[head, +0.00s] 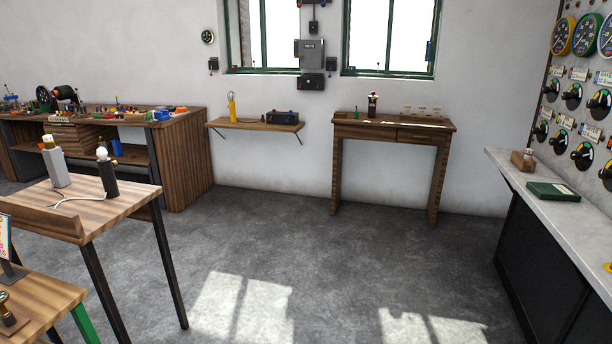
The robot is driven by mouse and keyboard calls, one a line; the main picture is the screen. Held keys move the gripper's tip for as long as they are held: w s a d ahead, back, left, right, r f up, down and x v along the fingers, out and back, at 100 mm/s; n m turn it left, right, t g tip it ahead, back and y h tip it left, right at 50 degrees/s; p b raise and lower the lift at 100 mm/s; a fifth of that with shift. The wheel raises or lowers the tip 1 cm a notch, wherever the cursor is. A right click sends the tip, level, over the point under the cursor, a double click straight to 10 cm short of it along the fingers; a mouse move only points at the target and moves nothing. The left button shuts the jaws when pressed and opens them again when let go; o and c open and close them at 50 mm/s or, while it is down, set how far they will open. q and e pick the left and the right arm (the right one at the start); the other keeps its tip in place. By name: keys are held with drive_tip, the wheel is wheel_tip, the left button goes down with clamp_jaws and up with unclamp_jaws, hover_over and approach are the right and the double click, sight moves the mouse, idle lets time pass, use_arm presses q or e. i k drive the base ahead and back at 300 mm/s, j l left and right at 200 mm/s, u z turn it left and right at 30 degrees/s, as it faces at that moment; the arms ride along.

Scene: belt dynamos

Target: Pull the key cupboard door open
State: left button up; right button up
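A small grey wall box (311,54) with a short dark label hangs between the two windows at the top middle. It looks like the key cupboard, but its label is too small to read surely. Its front looks shut, and a small red part shows at its left edge. Neither of my grippers is in view.
Below the box are a wall shelf (256,125) and a wooden desk (393,128). A cluttered workbench (187,160) stands left, a wooden table (115,205) at near left. A counter (560,209) under a gauge panel runs along the right. The middle floor (350,250) is clear.

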sight(309, 51)
drive_tip(key=i+u, duration=0.15)
drive_tip(key=i, duration=2.55)
drive_tip(key=i+j, duration=0.1)
drive_tip(key=i, duration=0.85)
drive_tip(key=i+z, duration=0.2)
drive_tip(key=i, duration=0.2)
drive_tip(key=i+j+z, duration=0.25)
drive_tip(key=i, duration=0.15)
drive_tip(key=i+j+z, duration=0.2)
drive_tip(key=i, duration=0.2)
drive_tip(key=i+j+z, duration=0.1)
drive_tip(key=z, duration=0.25)
drive_tip(key=i+j+z, duration=0.2)
drive_tip(key=z, duration=0.15)
